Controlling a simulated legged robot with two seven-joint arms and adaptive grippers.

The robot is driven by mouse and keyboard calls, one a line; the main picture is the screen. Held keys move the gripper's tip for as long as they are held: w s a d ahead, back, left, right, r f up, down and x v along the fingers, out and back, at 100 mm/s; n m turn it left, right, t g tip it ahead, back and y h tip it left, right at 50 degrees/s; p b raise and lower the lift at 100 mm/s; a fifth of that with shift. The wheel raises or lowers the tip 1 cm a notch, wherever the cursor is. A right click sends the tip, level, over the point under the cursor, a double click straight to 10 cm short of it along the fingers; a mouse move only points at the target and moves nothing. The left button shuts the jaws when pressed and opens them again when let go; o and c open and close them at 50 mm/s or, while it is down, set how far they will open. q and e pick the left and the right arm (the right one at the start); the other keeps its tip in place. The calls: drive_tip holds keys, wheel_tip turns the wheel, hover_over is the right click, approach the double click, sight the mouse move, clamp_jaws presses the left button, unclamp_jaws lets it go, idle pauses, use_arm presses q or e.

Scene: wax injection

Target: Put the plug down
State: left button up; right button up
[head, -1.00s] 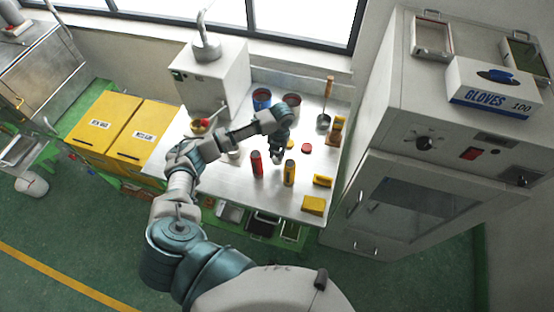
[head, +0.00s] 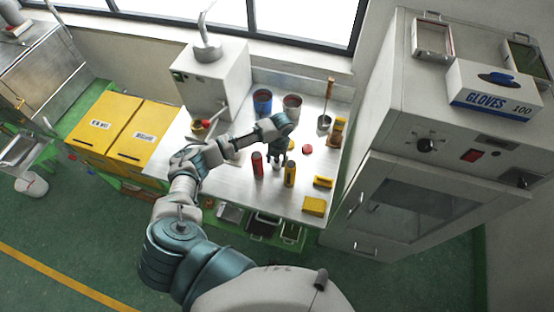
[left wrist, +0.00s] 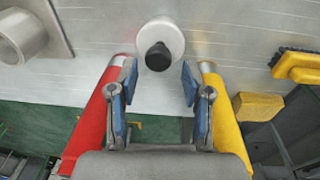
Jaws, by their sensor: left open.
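A round white piece with a black knob, which looks like the plug (left wrist: 160,45), stands on the metal table in the left wrist view. It lies just ahead of and between my open left fingertips (left wrist: 157,82), with gaps visible on both sides. In the head view my left gripper (head: 276,159) points down over the table between a red cylinder (head: 257,163) and a yellow cylinder (head: 290,173). The plug is too small or hidden to make out there. My right gripper is not in view.
The red cylinder (left wrist: 90,120) and yellow cylinder (left wrist: 225,115) stand close on either side of my fingers. A yellow brush (head: 323,182) and a yellow block (head: 314,205) lie to the right. Two pots (head: 292,104) stand behind. The table's front right has some free room.

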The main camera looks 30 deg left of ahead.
sight(279, 160)
use_arm(q)
wheel_tip(279, 160, up, 12)
drive_tip(key=w+b, duration=0.1)
drive_tip(key=shift+d, duration=0.2)
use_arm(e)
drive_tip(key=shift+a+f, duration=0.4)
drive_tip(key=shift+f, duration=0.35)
use_arm(q)
drive_tip(key=shift+a+f, duration=0.1)
drive_tip(key=shift+f, duration=0.05)
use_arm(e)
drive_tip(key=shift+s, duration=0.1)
